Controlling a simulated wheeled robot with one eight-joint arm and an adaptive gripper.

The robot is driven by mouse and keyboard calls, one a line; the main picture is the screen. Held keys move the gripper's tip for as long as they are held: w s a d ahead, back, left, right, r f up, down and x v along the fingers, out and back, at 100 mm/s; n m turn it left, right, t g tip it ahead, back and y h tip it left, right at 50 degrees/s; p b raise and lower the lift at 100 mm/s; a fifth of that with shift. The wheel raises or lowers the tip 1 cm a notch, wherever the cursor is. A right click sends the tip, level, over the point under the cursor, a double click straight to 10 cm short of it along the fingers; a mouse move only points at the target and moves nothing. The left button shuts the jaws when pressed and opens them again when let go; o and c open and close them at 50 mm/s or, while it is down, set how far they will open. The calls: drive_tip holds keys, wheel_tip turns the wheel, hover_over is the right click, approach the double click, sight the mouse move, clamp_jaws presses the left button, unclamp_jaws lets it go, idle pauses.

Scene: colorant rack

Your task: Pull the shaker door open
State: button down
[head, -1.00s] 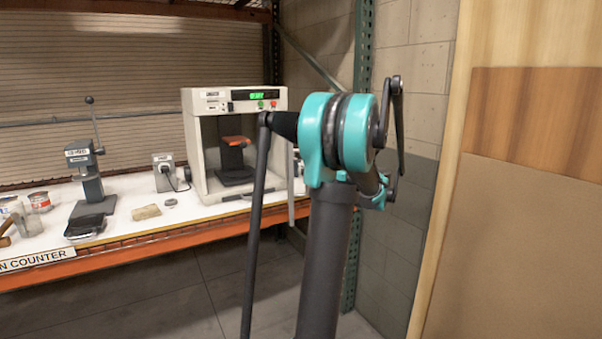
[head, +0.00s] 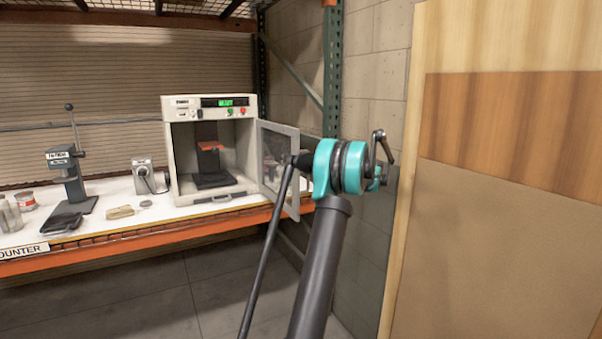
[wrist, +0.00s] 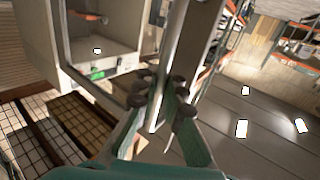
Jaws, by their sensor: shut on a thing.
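The shaker (head: 186,103) is a white box-shaped machine on the counter, with a green-lit display on top and a dark platform inside. Its framed door (head: 293,207) with a clear pane stands swung open on the right side. In the wrist view, the door's frame (wrist: 192,40) runs up from between my fingers. My gripper (wrist: 163,105) is shut on the door's edge or handle; which of the two I cannot tell. In the head view my arm hides the gripper and part of the door.
A lever press (head: 72,175), a small grey device (head: 145,176) and a tan block (head: 120,212) stand on the white counter left of the shaker. A green rack post (head: 331,80) and a wooden panel (head: 500,230) are at the right. Floor in front is clear.

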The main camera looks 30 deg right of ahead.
drive_tip(key=shift+s+d+g, duration=0.1)
drive_tip(key=shift+d+g, duration=0.2)
drive_tip(key=shift+d, duration=0.35)
drive_tip(key=c, duration=1.6)
unclamp_jaws()
drive_tip(key=v, duration=0.7)
drive_tip(key=shift+s+d+f, duration=0.1)
drive_tip(key=shift+d, duration=0.1)
